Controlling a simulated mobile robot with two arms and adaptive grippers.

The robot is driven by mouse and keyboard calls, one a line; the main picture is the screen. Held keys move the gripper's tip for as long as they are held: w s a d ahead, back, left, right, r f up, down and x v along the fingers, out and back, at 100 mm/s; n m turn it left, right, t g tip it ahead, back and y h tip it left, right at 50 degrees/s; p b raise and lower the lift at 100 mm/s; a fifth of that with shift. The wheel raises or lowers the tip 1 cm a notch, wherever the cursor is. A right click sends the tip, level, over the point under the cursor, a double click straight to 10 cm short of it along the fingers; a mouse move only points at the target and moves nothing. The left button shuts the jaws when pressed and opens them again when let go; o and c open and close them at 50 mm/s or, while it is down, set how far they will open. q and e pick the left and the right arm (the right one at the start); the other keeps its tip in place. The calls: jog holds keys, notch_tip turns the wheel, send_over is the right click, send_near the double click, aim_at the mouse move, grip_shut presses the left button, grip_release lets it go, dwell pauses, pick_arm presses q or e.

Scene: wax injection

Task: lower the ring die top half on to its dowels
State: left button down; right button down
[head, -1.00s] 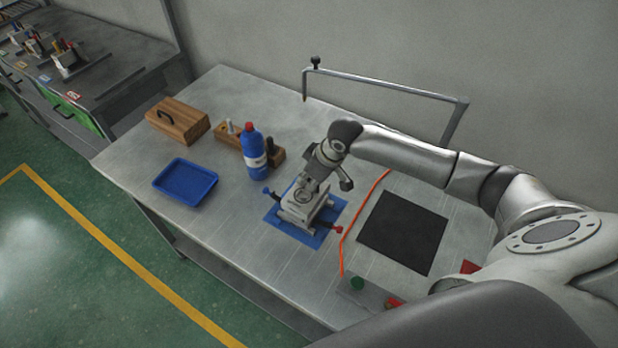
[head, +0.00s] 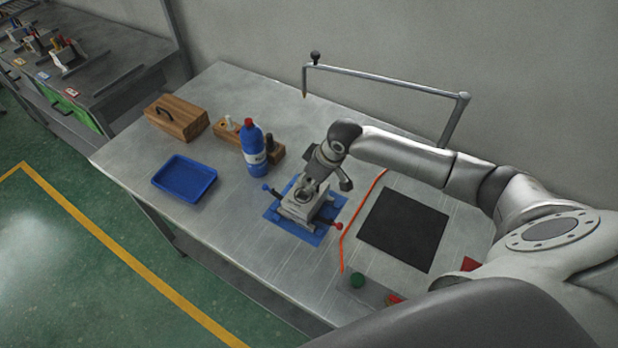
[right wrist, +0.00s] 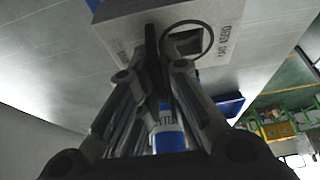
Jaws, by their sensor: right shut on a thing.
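The ring die top half (head: 298,209) is a pale grey block over the blue mat (head: 276,215). My right gripper (head: 309,190) is above it and shut on it. In the right wrist view the grey block (right wrist: 213,22) has dark lettering and a dark ring on its face, and my gripper fingers (right wrist: 160,45) meet at it. The lower half and dowels are hidden or too small to make out, so I cannot tell whether the halves touch. My left gripper is not in view.
A blue-handled part (head: 267,188) and a red-handled part (head: 337,226) flank the die. A blue bottle (head: 253,152), a wooden block, a blue tray (head: 184,179) and a wooden box (head: 176,118) stand left. A black mat (head: 403,230) and an orange line (head: 344,240) lie right.

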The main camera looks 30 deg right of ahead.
jog(key=shift+f, duration=0.25)
jog(key=c, duration=1.5)
grip_release()
jog(key=shift+s+f, duration=0.1)
jog(key=shift+f, duration=0.05)
jog(key=v, duration=1.2)
